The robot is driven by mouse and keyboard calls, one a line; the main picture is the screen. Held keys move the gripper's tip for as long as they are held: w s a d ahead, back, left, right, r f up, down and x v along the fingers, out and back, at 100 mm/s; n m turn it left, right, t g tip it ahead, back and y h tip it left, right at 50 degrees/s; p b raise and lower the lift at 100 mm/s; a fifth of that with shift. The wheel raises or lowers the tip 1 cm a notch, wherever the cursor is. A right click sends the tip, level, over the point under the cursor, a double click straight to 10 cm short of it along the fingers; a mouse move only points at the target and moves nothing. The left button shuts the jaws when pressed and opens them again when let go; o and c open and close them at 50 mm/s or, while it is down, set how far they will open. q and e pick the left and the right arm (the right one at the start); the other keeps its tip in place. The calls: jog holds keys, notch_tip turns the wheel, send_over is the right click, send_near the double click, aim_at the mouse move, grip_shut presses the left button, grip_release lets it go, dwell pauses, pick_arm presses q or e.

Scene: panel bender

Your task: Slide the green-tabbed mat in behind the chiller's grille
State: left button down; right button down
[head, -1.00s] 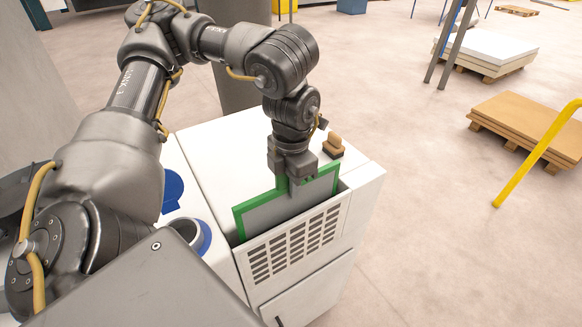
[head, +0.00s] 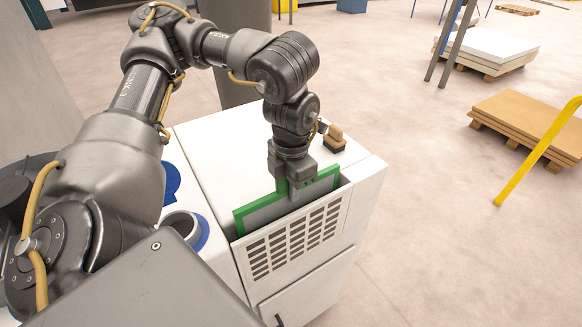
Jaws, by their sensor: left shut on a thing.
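The mat (head: 262,215) is a grey panel with a green frame and a green tab at its top. It stands upright in the slot behind the grille (head: 296,240) of the white chiller (head: 222,150), with its upper part showing above the grille. Its lower part is hidden by the grille. My left gripper (head: 294,186) is above the slot, pointing down, shut on the mat's green tab. My right gripper is not in view.
A small wooden-handled stamp or brush (head: 334,138) sits on the chiller top behind the gripper. A round opening with a blue rim (head: 186,226) is left of the grille. A yellow rail (head: 537,152) and pallets of brown sheets (head: 530,122) stand to the right on open floor.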

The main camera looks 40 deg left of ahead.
pick_arm(q)
jog(key=c, duration=1.4)
grip_release()
notch_tip(320, 180, up, 11)
jog(key=shift+f, duration=0.1)
